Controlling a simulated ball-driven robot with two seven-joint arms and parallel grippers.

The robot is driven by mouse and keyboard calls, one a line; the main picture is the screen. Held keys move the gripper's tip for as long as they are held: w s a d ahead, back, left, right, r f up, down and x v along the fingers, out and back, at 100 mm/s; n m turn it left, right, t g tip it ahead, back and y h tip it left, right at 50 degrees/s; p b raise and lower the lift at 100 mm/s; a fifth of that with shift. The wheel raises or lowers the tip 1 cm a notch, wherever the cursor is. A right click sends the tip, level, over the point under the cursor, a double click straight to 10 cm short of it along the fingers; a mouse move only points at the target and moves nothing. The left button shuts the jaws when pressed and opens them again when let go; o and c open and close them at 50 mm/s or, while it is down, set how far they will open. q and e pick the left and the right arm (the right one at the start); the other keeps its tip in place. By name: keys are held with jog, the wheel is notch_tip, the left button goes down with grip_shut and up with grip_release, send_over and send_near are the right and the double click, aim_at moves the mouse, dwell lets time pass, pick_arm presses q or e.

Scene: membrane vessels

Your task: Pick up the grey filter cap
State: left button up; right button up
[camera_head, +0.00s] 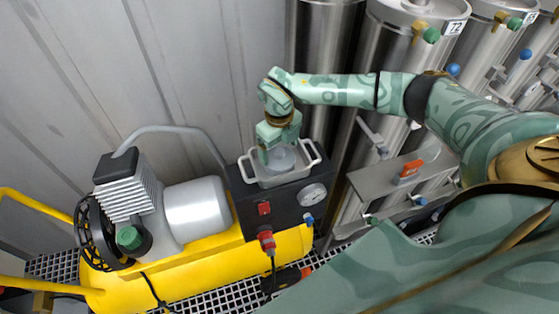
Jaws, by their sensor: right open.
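The grey filter cap (283,161) is a round grey piece lying in a light grey two-handled tray (268,184). The tray sits on the dark box of the yellow compressor unit. My right gripper (279,150) points down at the cap from above and hides its far part. The jaws are open; I cannot tell whether they touch the cap. My left gripper is not in view.
A compressor with a grey motor (197,208) stands on a yellow tank (170,281) to the left. A gauge (312,194) and red switch (264,208) are just in front of the tray. Tall steel vessels (324,50) stand close behind and right.

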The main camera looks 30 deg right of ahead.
aim_at(278, 159)
notch_tip(278, 159, down, 5)
jog(key=shift+w+a+r+b, duration=0.1)
jog(key=shift+w+a+b, duration=0.05)
jog(key=shift+b, duration=0.2)
jog(key=c, duration=0.7)
jog(key=shift+c, duration=0.2)
jog(key=shift+r, duration=0.15)
